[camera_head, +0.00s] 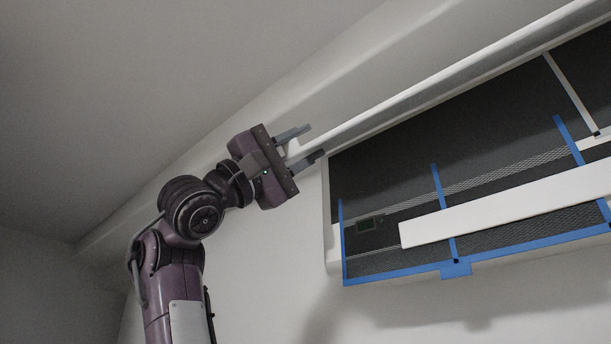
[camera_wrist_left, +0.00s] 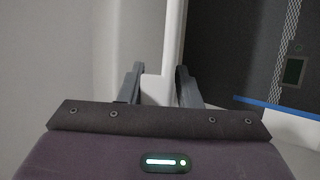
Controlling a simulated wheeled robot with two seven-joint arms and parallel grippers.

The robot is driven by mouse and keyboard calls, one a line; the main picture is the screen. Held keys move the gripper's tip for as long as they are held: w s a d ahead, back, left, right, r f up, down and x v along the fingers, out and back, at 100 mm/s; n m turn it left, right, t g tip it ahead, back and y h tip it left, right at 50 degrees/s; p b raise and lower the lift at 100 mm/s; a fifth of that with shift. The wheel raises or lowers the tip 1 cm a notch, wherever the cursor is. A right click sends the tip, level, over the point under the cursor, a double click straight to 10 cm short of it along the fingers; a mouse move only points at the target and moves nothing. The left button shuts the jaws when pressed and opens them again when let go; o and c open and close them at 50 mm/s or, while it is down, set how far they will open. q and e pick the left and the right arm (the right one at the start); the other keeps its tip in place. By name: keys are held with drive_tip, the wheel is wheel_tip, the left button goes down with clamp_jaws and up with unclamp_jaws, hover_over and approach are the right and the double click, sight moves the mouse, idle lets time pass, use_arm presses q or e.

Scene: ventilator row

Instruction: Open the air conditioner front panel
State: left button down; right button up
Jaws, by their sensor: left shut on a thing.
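The air conditioner (camera_head: 335,250) is mounted on the wall at the right of the head view, with its dark interior exposed. Its white front panel (camera_head: 440,82) is swung up and shows as a long slanted strip above the opening. My left gripper (camera_head: 315,140) is at the panel's left end, with one finger on each side of it. In the left wrist view, the white panel edge (camera_wrist_left: 158,88) lies between the two fingers of the left gripper (camera_wrist_left: 159,76), which is shut on it. My right gripper is out of view.
Blue-framed filter mesh (camera_head: 438,195) and a white horizontal bar (camera_head: 500,207) show inside the unit. A thin white strut (camera_head: 570,90) stands at the right of the opening. The ceiling (camera_head: 150,80) is close above my left arm. The wall below the unit is bare.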

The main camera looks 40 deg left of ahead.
use_arm(q)
drive_tip(key=c, duration=1.2)
unclamp_jaws()
drive_tip(key=shift+s+r, duration=0.35)
drive_tip(key=shift+s, duration=0.15)
drive_tip(key=shift+c, duration=0.2)
drive_tip(key=shift+s, duration=0.1)
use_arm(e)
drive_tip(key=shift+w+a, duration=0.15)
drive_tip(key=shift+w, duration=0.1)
use_arm(q)
drive_tip(key=shift+f, duration=0.1)
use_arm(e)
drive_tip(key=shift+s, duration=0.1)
use_arm(q)
drive_tip(key=shift+f, duration=0.15)
drive_tip(key=b+v, duration=0.5)
drive_tip(key=v, duration=0.1)
drive_tip(key=shift+s+f, duration=0.1)
drive_tip(key=shift+f, duration=0.1)
drive_tip(key=shift+s+a+f+b, duration=0.25)
drive_tip(key=shift+a+f+b, duration=0.15)
drive_tip(key=shift+b, duration=0.1)
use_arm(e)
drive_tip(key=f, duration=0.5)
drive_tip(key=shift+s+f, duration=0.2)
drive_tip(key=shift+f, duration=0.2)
use_arm(q)
drive_tip(key=shift+d+r, duration=0.1)
